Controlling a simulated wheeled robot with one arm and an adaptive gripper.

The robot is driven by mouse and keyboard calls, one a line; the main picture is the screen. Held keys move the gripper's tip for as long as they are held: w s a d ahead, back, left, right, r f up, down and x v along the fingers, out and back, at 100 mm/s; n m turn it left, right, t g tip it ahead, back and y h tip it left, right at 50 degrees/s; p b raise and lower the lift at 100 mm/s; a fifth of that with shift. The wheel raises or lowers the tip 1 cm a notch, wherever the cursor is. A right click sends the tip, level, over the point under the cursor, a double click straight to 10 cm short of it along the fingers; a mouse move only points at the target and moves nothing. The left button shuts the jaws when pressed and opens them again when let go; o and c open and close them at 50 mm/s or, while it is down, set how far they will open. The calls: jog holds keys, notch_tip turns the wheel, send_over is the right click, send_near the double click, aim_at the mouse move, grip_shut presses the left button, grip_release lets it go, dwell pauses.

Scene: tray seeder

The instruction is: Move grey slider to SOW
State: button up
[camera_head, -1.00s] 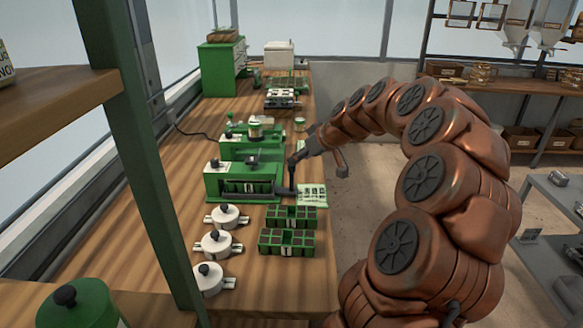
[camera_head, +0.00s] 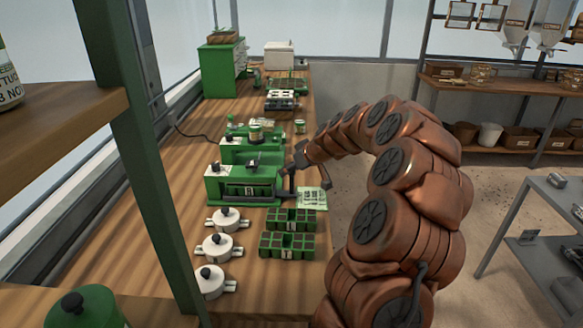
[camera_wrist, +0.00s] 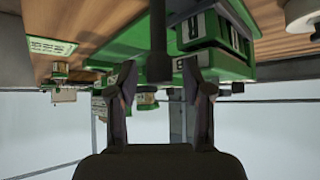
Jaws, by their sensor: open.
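The green seeder (camera_head: 232,190) stands on the wooden bench, with a dark slot along its front. A dark grey upright bar with a thicker end (camera_wrist: 159,66), possibly the grey slider, shows in the wrist view beside the green body. My gripper (camera_wrist: 160,75) is open, with one finger on each side of that bar in the picture. I cannot tell whether either finger touches it. In the head view, my gripper is at the seeder's right end, small and partly hidden by my wrist. The SOW mark is not readable in either view.
A printed card (camera_head: 311,198) lies right of the seeder. Two green cell trays (camera_head: 288,245) and several white lidded pots (camera_head: 218,246) stand in front. A second green machine (camera_head: 250,148) is behind. A green post (camera_head: 150,150) rises at the left. Floor is open right of the bench.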

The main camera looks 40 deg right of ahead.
grip_shut()
dwell(0.4)
